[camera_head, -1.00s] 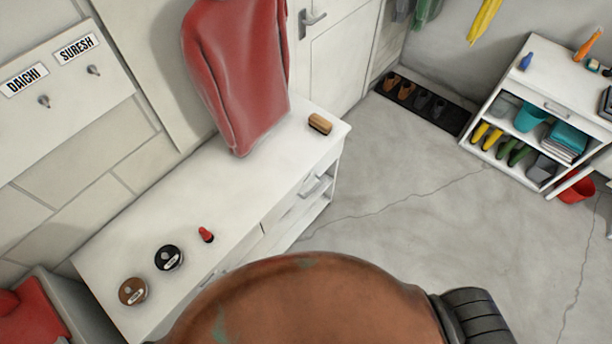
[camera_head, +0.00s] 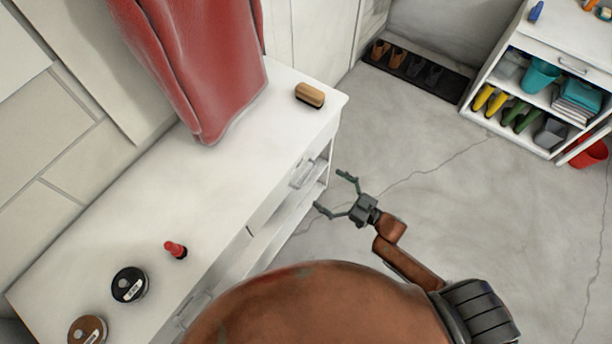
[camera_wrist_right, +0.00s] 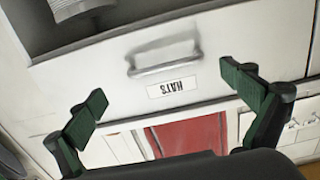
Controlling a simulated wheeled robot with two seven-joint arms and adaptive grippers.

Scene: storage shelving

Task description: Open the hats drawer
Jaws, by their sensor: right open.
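My left gripper is not in view.
The white cabinet top (camera_head: 235,185) bears a brush (camera_head: 310,95), a red-capped item (camera_head: 175,249), a black tin (camera_head: 129,285) and a brown tin (camera_head: 87,331). A red coat (camera_head: 200,60) hangs over it. A shoe shelf (camera_head: 535,90) stands far right. Floor between is clear.

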